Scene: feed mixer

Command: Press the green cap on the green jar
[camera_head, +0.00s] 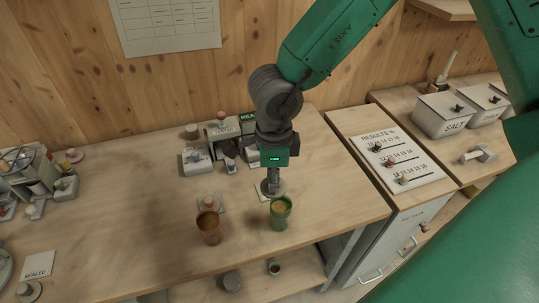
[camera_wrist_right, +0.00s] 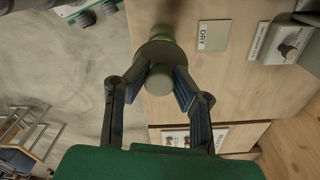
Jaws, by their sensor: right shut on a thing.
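The green jar (camera_head: 280,216) stands upright near the front edge of the wooden table, open at the top with yellowish contents visible. My right gripper (camera_head: 272,178) points down just behind the jar. It is shut on the knob of the green cap (camera_head: 272,188), which looks grey-green and disc-shaped. In the right wrist view the cap (camera_wrist_right: 159,53) is between the fingers, with part of the green jar (camera_wrist_right: 160,31) beyond it. The cap appears apart from the jar's mouth; the exact gap is unclear. My left gripper is not in view.
A brown jar (camera_head: 209,228) stands left of the green jar. Boxes and small devices (camera_head: 222,130) stand behind. A results board (camera_head: 397,160) and a salt box (camera_head: 444,114) are on the right. The table's left middle is mostly clear.

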